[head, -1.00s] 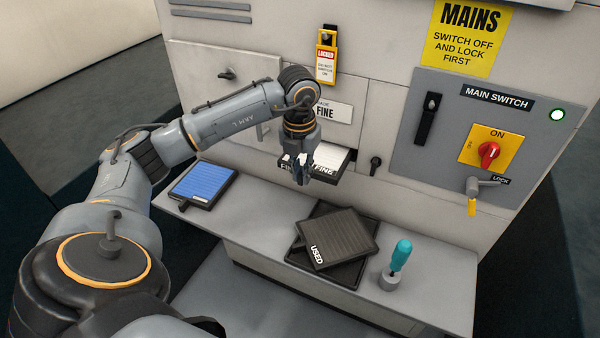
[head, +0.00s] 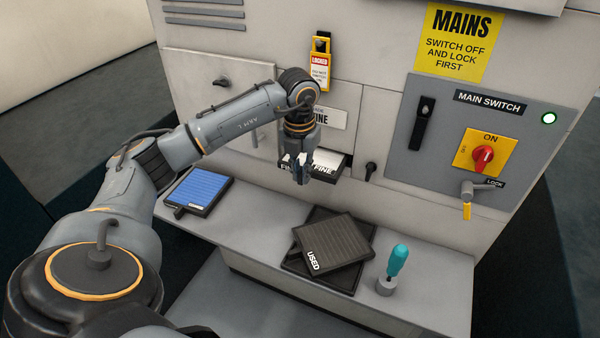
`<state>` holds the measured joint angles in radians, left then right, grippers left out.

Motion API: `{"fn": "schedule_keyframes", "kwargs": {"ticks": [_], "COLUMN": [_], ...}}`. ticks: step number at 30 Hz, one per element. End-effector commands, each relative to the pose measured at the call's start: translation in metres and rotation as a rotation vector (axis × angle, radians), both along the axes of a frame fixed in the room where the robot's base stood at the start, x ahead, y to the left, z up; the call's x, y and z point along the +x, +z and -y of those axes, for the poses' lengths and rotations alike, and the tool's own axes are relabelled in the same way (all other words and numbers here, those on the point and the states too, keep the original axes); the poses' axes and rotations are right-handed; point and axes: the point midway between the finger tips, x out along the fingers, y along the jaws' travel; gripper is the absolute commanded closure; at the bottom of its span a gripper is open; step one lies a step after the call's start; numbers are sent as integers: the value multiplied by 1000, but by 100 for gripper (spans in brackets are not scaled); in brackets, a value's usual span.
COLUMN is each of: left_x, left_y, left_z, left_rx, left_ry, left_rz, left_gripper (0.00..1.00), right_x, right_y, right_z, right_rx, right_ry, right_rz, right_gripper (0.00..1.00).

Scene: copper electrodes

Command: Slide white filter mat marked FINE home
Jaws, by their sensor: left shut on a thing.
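The white filter mat marked FINE (head: 327,163) is partly in a slot in the machine's front panel, and its dark labelled front edge sticks out over the shelf. My left gripper (head: 301,178) is shut on the front edge of the mat and hides part of its lettering. A label plate (head: 332,118) ending in FINE sits above the slot, partly hidden by my arm. How deep the mat sits inside the slot cannot be seen. My right gripper is not in view.
A blue mat (head: 200,190) lies on the shelf (head: 250,215) at left. A grey mat marked USED (head: 335,240) lies askew on a dark tray (head: 362,272). A teal-handled tool (head: 398,258) stands at right. A yellow LOCKED tag (head: 319,72) hangs above the slot.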

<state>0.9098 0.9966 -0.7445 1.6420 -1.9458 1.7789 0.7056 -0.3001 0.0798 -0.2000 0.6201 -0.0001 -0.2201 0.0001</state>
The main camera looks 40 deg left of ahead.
Motion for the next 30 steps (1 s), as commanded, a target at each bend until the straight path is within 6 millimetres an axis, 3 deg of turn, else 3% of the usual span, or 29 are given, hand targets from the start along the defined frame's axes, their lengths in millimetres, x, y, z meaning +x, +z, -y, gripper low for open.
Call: {"fn": "schedule_keyframes", "kwargs": {"ticks": [21,22,25,30], "left_x": [18,18,18,17], "left_y": [1,1,1,0], "left_z": [-4,-4,-4,-4], "left_rx": [0,0,1,0], "left_ry": [-1,-1,-1,-1], "left_rz": [2,2,2,1], "left_gripper": [100,83,63,61], "right_x": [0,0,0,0], "right_y": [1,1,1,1], "right_z": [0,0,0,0], "right_rx": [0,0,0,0], "right_ry": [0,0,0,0], "right_rz": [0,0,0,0], "right_gripper": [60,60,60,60]}}
